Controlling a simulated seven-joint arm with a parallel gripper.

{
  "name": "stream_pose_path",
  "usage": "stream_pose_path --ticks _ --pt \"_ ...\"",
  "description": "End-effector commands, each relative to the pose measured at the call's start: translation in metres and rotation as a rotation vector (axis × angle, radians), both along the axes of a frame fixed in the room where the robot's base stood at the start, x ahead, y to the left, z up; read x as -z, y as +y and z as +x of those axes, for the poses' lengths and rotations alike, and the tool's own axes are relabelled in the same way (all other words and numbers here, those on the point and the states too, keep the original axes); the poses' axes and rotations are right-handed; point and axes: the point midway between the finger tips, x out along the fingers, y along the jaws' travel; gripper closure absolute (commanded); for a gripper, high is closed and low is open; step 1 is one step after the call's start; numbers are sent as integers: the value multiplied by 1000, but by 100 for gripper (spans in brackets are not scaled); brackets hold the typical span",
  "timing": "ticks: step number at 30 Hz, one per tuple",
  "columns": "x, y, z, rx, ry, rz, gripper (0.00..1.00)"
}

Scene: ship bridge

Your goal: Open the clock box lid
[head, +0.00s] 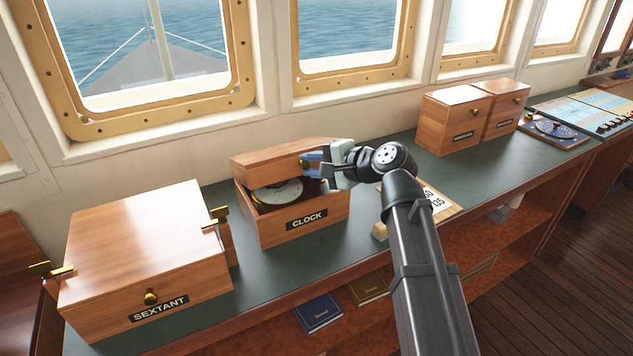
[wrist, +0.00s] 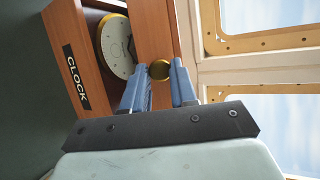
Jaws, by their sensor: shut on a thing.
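The clock box (head: 298,224) stands on the green counter, its CLOCK label facing the front. Its wooden lid (head: 268,164) is raised and tilted back, and the pale round clock dial (head: 277,195) shows inside. My gripper (head: 306,164) is at the right part of the lid's front edge, its blue fingers shut on the brass lid knob. In the wrist view the brass knob (wrist: 159,70) sits between the blue fingertips, with the lid (wrist: 152,35) beyond it and the clock dial (wrist: 116,47) to its left. My gripper hides part of the lid's right end.
The closed SEXTANT box (head: 150,250) with brass fittings stands to the left. Two smaller wooden boxes (head: 470,115) stand at the back right. A board with a printed card (head: 436,199) lies right of the clock box. Windows line the wall behind.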

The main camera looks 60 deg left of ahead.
Motion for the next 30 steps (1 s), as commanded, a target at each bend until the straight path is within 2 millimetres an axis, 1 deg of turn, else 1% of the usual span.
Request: stream_pose_path --ticks 1,5,8,12,15,21,23,26,30 --pt "-11 9 2 -1 -2 -28 100" --pt "-30 23 2 -1 -2 -120 100" --pt "-45 37 2 -1 -2 -201 100" --pt "-67 59 3 0 -1 -326 100" --pt "-79 74 2 -1 0 -410 100" --pt "-97 103 2 -1 1 -557 100" --pt "-100 109 1 -1 1 -557 100" --pt "-106 125 1 -2 1 -555 100" --pt "-115 153 1 -2 1 -554 100"
